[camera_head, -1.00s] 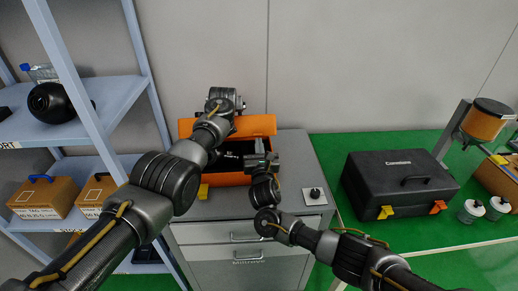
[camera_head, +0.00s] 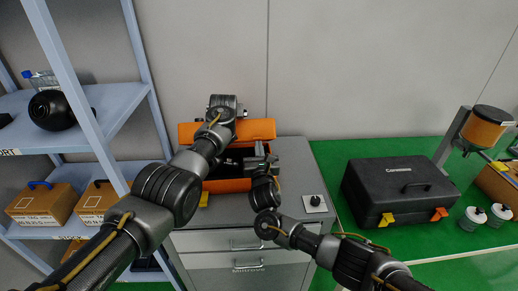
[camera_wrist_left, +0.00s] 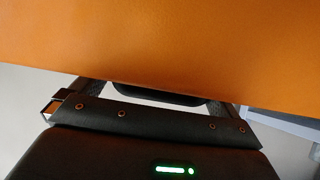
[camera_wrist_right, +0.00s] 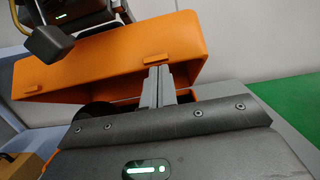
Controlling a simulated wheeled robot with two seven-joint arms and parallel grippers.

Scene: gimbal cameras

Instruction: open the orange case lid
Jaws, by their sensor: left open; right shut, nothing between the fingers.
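The orange case (camera_head: 228,185) sits on top of a grey cabinet. Its lid (camera_head: 256,130) stands raised at the back, and dark contents show inside the case. In the right wrist view the lid (camera_wrist_right: 110,65) is tilted up with small latch tabs along its edge.
The grey cabinet (camera_head: 290,172) has a black knob (camera_head: 315,202) on its top right. A black case (camera_head: 400,190) stands on the green table to the right. A blue-grey shelf (camera_head: 80,135) with boxes stands at left. The wall is close behind the orange case.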

